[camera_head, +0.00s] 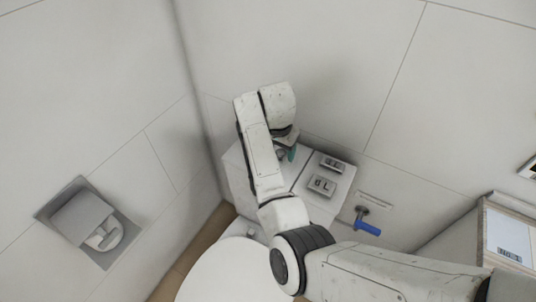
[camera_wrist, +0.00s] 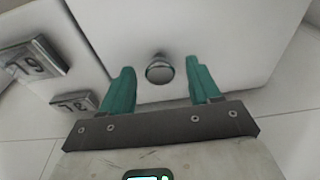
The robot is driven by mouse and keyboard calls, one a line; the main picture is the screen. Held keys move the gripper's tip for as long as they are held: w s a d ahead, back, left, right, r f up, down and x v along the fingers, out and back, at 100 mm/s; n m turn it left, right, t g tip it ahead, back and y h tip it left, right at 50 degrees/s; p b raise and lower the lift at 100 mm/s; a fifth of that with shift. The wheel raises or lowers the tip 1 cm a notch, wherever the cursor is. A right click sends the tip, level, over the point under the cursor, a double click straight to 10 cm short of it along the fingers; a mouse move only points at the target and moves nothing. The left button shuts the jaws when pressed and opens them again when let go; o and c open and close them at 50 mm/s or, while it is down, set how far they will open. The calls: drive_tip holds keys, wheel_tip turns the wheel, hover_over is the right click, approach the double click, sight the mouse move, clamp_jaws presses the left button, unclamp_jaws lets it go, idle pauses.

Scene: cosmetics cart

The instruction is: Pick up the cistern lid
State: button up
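The cistern lid is a flat white slab (camera_wrist: 235,35) with a round silver knob (camera_wrist: 159,69) in the wrist view. In the head view, the lid (camera_head: 237,162) is partly hidden behind my arm. My gripper (camera_wrist: 160,72) has two teal fingers, spread apart, with the knob showing between them. The fingers do not appear to touch the knob; their exact height over the lid is hard to tell. In the head view, only a bit of teal finger (camera_head: 291,153) shows above the cistern, and the knob is hidden.
Two small numbered blocks (camera_head: 321,185) sit on the white surface right of the lid, across a dark gap. A blue-handled valve (camera_head: 367,228) juts from the wall at right. The toilet seat cover (camera_head: 225,276) is below, and a paper holder (camera_head: 90,222) is at left. Walls stand close behind.

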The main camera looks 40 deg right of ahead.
clamp_jaws()
idle(0.3)
drive_tip(key=shift+w+r, duration=0.1)
drive_tip(key=shift+r, duration=0.05)
idle(0.7)
